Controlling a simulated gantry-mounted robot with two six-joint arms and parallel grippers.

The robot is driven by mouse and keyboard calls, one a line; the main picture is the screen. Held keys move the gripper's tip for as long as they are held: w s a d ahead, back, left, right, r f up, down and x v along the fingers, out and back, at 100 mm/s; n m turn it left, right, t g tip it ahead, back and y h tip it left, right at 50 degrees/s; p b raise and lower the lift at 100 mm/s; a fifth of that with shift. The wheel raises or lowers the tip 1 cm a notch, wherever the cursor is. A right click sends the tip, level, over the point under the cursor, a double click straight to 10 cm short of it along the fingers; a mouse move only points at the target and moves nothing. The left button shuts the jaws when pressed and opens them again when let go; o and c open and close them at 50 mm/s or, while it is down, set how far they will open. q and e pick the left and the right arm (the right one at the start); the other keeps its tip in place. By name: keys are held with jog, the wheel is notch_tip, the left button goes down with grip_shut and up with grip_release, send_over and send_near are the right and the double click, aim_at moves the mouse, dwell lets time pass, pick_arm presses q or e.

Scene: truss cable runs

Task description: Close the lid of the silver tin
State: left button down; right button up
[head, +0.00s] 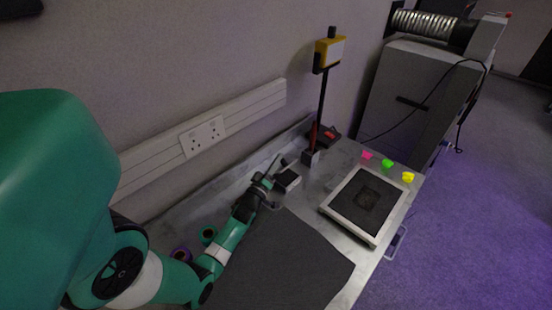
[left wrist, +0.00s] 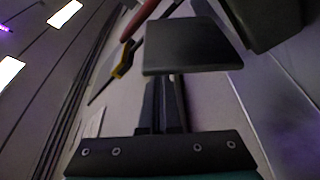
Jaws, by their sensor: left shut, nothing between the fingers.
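The silver tin (head: 288,180) is a small box with a pale side and a dark top face, on the grey bench by the wall. A thin upright edge (head: 272,166) at its left side looks like its raised lid, seen nearly edge-on. My left gripper (head: 265,182) is shut and empty, close to the tin's left side; I cannot tell whether it touches. In the left wrist view, a dark square panel (left wrist: 190,46), probably the lid, stands just beyond my shut fingers (left wrist: 164,104) and hides what is behind it. My right gripper is not in view.
A dark mat (head: 285,262) covers the bench front. A framed black tray (head: 367,203) lies right, with pink, green and yellow pieces (head: 388,164) behind it. A post with a yellow device (head: 328,52) stands behind the tin. Green and purple rolls (head: 208,235) lie near my left arm.

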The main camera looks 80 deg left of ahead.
aim_at(280, 170)
pick_arm(q)
jog(key=shift+d+f+m, duration=0.1)
jog(key=shift+f+m, duration=0.05)
jog(key=shift+m, duration=0.25)
jog(key=shift+w+d, duration=0.35)
jog(key=shift+w, duration=0.05)
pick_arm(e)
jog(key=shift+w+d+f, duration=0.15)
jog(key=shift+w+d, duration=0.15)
pick_arm(q)
notch_tip(280, 170, up, 3)
jog(key=shift+r+p, duration=0.1)
jog(key=shift+p, duration=1.05)
jog(key=s+d+r, duration=0.2)
jog(key=d+r, duration=0.3)
jog(key=d, duration=0.1)
jog(key=s+d+r+p, duration=0.1)
jog(key=s+d+r, duration=0.2)
jog(key=d, duration=0.4)
jog(key=shift+s+r+m, duration=0.25)
jog(key=shift+r+m, duration=0.05)
jog(key=shift+r, duration=0.55)
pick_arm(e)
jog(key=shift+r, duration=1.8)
